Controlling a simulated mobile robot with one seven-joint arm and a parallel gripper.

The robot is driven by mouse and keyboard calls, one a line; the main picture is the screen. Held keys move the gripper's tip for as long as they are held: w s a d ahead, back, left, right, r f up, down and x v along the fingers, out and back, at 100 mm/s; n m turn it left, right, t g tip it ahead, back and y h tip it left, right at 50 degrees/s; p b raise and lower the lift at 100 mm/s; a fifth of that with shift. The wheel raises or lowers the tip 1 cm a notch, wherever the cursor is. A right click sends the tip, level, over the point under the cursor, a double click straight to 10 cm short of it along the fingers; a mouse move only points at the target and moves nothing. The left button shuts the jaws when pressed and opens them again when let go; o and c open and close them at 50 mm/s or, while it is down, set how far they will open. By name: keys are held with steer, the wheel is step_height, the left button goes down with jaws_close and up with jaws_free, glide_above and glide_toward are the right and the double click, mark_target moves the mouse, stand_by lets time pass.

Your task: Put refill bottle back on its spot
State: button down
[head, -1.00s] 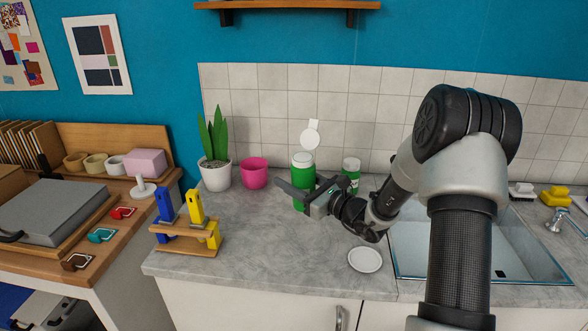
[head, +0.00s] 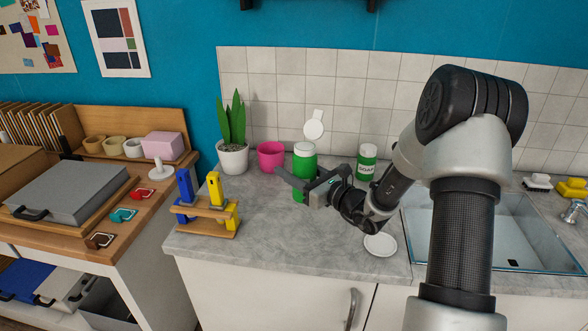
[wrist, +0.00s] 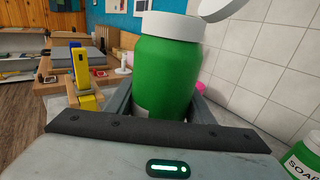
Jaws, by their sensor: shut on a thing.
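The green bottle (head: 304,161) has a white rim, and a white round disc (head: 314,129) with a small tab shows above it, apparently its raised lid. My gripper (head: 300,178) is shut on this bottle, which is upright over the counter near the pink pot. In the wrist view the bottle (wrist: 168,75) fills the space between the fingers. A second green bottle, labelled SOAP (head: 367,166), stands by the tiled wall, right of my gripper. A flat white round disc (head: 380,244) lies on the counter in front.
A pink pot (head: 271,157) and a potted plant (head: 233,160) stand behind and left. A wooden rack (head: 206,216) with blue and yellow tools stands at the counter's left end. The sink (head: 475,235) is right, partly behind my arm.

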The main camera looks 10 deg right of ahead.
step_height(320, 180, down, 6)
steer(key=b, duration=0.5)
steer(key=shift+f, duration=0.2)
steer(key=shift+f, duration=0.15)
stand_by(0.4)
steer(key=shift+f+b, duration=0.35)
steer(key=shift+b, duration=0.05)
steer(key=shift+f, duration=0.1)
steer(key=shift+f+b, duration=0.55)
steer(key=shift+f, duration=0.05)
stand_by(0.4)
steer(key=shift+f+b, duration=0.55)
steer(key=shift+f, duration=0.1)
steer(key=shift+f, duration=0.15)
stand_by(0.3)
